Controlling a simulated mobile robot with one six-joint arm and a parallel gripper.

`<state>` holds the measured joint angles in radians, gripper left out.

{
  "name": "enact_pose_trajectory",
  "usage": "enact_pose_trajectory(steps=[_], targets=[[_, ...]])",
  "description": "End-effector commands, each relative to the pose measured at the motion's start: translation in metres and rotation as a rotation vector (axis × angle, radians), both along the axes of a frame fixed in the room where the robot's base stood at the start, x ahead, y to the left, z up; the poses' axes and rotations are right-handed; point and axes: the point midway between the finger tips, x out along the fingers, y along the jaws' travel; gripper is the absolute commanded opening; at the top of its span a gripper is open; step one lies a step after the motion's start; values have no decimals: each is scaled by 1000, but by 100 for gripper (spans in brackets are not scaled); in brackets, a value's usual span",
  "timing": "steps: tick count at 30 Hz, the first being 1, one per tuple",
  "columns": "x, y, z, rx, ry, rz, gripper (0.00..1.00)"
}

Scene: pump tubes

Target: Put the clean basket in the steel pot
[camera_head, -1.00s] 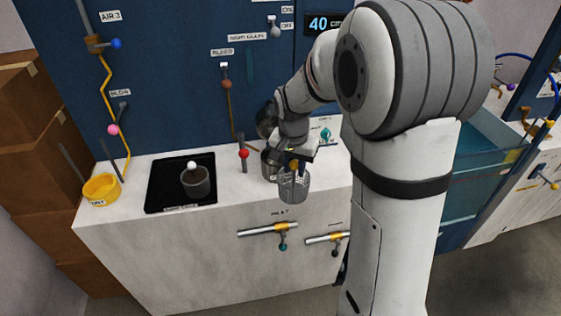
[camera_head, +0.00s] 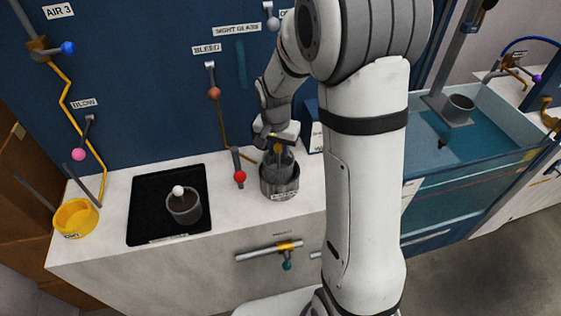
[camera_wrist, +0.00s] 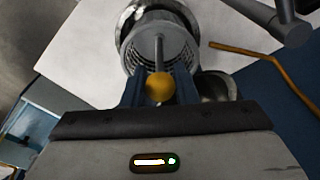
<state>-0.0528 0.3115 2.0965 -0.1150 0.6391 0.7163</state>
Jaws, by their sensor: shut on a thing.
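The basket I hold (camera_head: 281,160) is a grey mesh cup with a central stem and a yellow knob. In the wrist view the basket (camera_wrist: 176,40) hangs straight out from my jaws. My gripper (camera_head: 279,143) is shut on the stem by the knob; it also shows in the wrist view (camera_wrist: 160,92). The steel pot (camera_head: 280,187) is a shiny cylinder on the white counter. The basket stands over its mouth, with its lower part seemingly inside the rim; the exact depth is hidden. In the wrist view the pot's rim (camera_wrist: 128,17) shows around the basket's far end.
A grey cup with a white knob (camera_head: 184,206) stands on a black mat (camera_head: 150,193) at left. A yellow bowl (camera_head: 75,218) is farther left. A red-knobbed lever (camera_head: 239,172) stands close left of the pot. A teal-water tank (camera_head: 480,135) is at right.

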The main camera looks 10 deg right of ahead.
Motion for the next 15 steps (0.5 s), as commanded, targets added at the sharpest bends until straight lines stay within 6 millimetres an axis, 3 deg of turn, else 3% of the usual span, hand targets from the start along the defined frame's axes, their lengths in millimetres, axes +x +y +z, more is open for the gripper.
enact_pose_trajectory(steps=[11,15], targets=[[0,-4,-45,-1,3,-9,0],[0,-4,-51,0,-1,-10,0]])
